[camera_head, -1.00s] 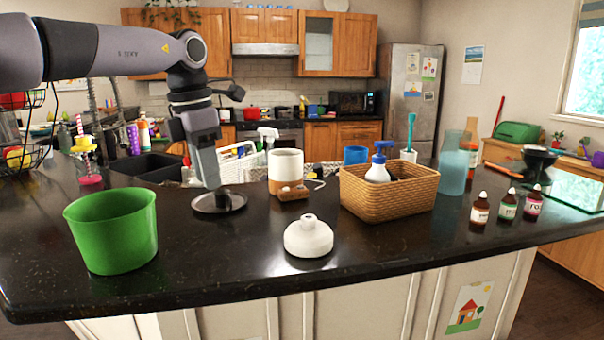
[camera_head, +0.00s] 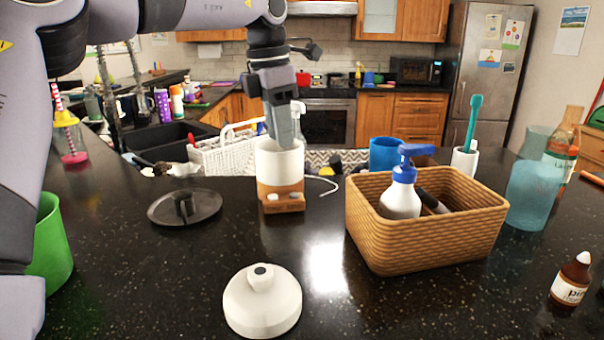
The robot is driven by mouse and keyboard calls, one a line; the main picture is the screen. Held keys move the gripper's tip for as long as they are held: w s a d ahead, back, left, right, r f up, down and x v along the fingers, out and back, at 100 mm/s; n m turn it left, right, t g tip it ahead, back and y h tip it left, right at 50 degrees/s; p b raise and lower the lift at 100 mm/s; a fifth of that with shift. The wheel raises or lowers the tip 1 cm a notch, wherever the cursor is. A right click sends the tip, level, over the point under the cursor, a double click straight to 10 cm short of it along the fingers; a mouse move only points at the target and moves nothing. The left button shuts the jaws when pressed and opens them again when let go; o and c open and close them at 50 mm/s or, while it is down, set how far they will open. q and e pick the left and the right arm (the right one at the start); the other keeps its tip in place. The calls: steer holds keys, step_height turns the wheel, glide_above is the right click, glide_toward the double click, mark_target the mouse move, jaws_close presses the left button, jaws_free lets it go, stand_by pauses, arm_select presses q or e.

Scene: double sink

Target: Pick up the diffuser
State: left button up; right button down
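The diffuser (camera_head: 280,170) is a white open-topped cylinder on a wooden base, upright on the dark counter, with a thin white cord at its right. My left gripper (camera_head: 284,143) points down at the top of the diffuser, its tip overlapping the rim. I see it edge-on, so the gap between the fingers is hidden, and I cannot tell whether it touches. A white domed cover (camera_head: 262,301) lies apart on the counter in front. My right gripper is not in view.
A black round lid (camera_head: 185,206) lies left of the diffuser. A green bucket (camera_head: 50,245) is at the left edge. A small brown bottle (camera_head: 571,282) is at lower right.

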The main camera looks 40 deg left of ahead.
mark_target(287, 182)
arm_select(q)
steer(key=f, duration=0.4)
steer(key=w+f, duration=0.1)
steer(key=f, duration=0.2)
steer(key=shift+d, duration=0.35)
jaws_close()
stand_by(1.1)
